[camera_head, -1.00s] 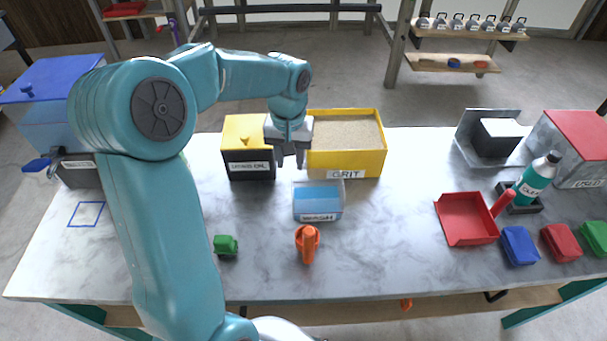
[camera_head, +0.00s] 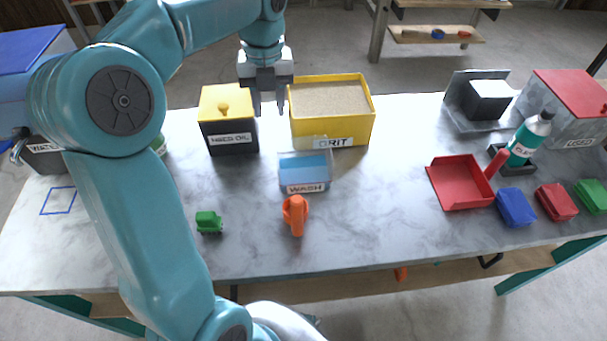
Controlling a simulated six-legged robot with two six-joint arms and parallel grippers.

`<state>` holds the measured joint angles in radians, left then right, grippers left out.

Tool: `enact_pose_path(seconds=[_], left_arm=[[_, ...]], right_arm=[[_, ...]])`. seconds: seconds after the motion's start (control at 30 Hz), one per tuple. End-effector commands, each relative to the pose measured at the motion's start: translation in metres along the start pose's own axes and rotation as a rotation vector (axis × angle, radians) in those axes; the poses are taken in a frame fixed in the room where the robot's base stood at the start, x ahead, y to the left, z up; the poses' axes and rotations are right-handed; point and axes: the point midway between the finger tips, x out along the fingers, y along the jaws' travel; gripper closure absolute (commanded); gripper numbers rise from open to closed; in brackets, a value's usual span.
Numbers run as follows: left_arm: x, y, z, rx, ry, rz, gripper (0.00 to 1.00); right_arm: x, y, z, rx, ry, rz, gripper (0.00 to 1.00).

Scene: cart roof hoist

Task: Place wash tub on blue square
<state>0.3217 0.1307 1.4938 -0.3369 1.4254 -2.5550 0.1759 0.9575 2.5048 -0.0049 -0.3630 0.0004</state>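The wash tub (camera_head: 291,176), a small clear-walled box with blue inside and a WASH label, stands on the table left of centre, just in front of the yellow grit box. The blue square (camera_head: 59,201) is a thin outline on the far left of the table, with nothing in it. My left gripper (camera_head: 268,108) points down above the back of the table, behind and slightly left of the tub. Its two fingers are apart with nothing between them. My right gripper is not in view.
A yellow grit box (camera_head: 355,131) and a yellow-lidded oil box (camera_head: 229,113) stand behind the tub. An orange item (camera_head: 296,214) and a green block (camera_head: 209,222) are in front. A red tray (camera_head: 460,185) lies right. My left arm crosses between tub and square.

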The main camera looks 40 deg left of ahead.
Motion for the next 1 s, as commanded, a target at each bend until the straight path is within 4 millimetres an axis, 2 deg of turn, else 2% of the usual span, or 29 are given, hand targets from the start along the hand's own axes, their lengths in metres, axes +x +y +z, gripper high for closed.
enact_pose_path(seconds=[0.03, 0.17, 0.53, 0.8, 1.0], left_arm=[[0.011, -0.003, 0.0, 0.005, -0.01, -0.007, 0.65], [0.02, -0.006, -0.002, 0.012, -0.01, -0.008, 0.65], [0.101, -0.006, -0.001, 0.009, -0.007, -0.007, 0.65], [0.125, -0.006, -0.001, 0.009, -0.009, -0.008, 0.65], [0.158, -0.005, -0.004, 0.008, -0.008, -0.007, 0.65]], right_arm=[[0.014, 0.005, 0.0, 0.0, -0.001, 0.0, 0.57], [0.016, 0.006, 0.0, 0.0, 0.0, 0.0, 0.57], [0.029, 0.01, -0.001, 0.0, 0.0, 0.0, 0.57], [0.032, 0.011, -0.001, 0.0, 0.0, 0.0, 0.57], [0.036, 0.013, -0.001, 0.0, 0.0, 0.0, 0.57]])
